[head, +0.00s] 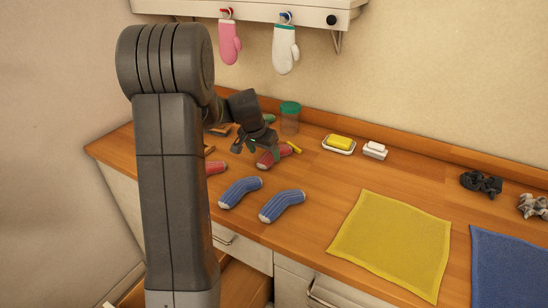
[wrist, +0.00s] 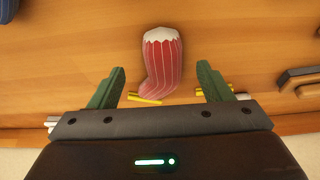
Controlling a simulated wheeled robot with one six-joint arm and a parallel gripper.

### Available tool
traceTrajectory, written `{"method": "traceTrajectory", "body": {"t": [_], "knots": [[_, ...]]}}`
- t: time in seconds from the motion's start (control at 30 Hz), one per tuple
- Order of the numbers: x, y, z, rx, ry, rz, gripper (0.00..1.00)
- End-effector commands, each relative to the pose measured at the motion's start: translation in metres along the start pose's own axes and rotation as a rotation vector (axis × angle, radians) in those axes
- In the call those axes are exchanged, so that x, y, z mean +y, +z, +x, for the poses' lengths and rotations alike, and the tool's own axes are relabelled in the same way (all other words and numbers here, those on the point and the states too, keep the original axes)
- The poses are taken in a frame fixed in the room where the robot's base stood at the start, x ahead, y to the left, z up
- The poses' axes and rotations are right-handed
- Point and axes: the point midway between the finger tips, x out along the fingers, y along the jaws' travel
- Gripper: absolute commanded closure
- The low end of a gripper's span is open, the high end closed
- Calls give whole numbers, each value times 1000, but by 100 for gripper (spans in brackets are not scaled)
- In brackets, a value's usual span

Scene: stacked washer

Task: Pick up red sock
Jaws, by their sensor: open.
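A red striped sock with a pale end (wrist: 162,62) lies on the wooden counter, between and just ahead of my open fingers in the wrist view. It also shows in the head view (head: 268,159), partly under my gripper (head: 254,145). In the wrist view my gripper (wrist: 161,85) has its two green fingers spread apart with nothing between them held. A second red sock (head: 216,167) lies to the left in the head view, partly hidden behind my arm.
Two blue socks (head: 240,191) (head: 282,206) lie nearer on the counter (head: 320,180). A green-lidded jar (head: 289,120) stands behind the gripper. A soap dish (head: 338,144) and yellow cloth (head: 392,243) lie to the right. Yellow sticks (wrist: 145,99) lie by the sock.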

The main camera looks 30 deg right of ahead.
Motion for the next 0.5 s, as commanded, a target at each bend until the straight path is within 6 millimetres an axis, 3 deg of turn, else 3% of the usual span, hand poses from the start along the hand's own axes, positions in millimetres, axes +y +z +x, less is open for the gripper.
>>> {"method": "traceTrajectory", "body": {"t": [0.3,0.5], "knots": [[0,-4,40,-2,1,-1,28],[0,-4,45,0,0,-1,28]]}}
